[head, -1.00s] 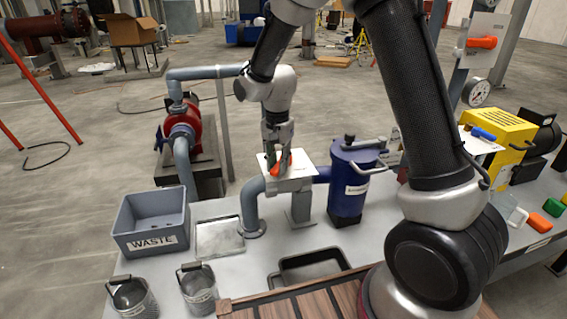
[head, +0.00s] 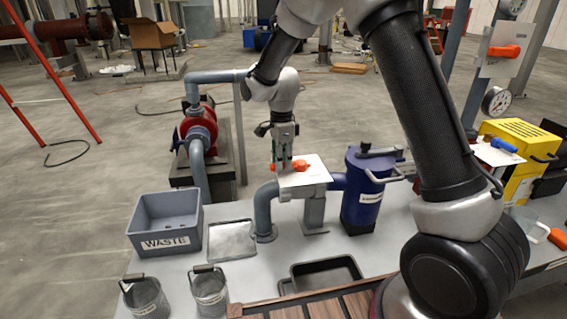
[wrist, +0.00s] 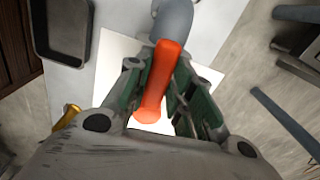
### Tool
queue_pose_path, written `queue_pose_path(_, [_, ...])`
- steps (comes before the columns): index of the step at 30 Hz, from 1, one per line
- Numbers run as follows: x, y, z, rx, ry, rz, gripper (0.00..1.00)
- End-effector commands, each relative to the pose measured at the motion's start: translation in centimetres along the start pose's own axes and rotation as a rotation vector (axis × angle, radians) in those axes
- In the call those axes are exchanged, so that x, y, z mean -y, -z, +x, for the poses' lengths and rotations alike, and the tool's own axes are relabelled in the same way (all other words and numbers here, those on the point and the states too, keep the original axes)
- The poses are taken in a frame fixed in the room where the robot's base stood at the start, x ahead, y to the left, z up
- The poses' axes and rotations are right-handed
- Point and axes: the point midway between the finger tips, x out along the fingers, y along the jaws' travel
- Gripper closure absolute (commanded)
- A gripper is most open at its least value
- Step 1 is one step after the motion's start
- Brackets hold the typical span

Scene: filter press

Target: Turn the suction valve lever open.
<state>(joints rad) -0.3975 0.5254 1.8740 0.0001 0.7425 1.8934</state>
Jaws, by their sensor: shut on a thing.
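The orange valve lever (head: 301,165) lies on a white plate (head: 313,179) above the grey pipe run, between the grey pipe elbow and the blue strainer pot. It points roughly left-right in the head view. My gripper (head: 285,165) reaches down onto the lever's left part. In the wrist view the lever (wrist: 162,75) stands between the green-padded fingers of my gripper (wrist: 158,85), which are shut on it. The lower part of the lever is close to the palm. The valve body under the plate is mostly hidden.
The blue strainer pot (head: 362,200) with its side handle stands close right of the valve. A grey waste bin (head: 164,240), a metal tray (head: 232,254), two buckets and a black tray (head: 322,285) occupy the bench. Another orange lever (head: 504,51) is at upper right.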

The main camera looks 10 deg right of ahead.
Motion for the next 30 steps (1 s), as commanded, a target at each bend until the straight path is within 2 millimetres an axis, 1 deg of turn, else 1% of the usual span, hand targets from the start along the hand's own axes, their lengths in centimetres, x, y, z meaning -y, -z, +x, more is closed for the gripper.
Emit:
queue_pose_path(9, [0.65, 0.02, -0.09, 0.0, 0.003, 0.081, 1.0])
queue_pose_path(22, [0.74, 0.03, -0.12, 0.002, 0.005, 0.094, 1.0])
queue_pose_path(23, [0.74, 0.03, -0.12, 0.002, 0.005, 0.094, 0.75])
queue_pose_path(24, [0.74, 0.03, -0.12, 0.002, 0.005, 0.094, 0.68])
queue_pose_path(26, [0.72, 0.03, -0.11, 0.001, 0.004, 0.093, 0.57])
queue_pose_path(27, [0.7, 0.03, -0.09, 0.001, 0.004, 0.093, 0.55])
queue_pose_path(30, [0.66, 0.03, -0.07, 0.001, 0.003, 0.092, 0.55])
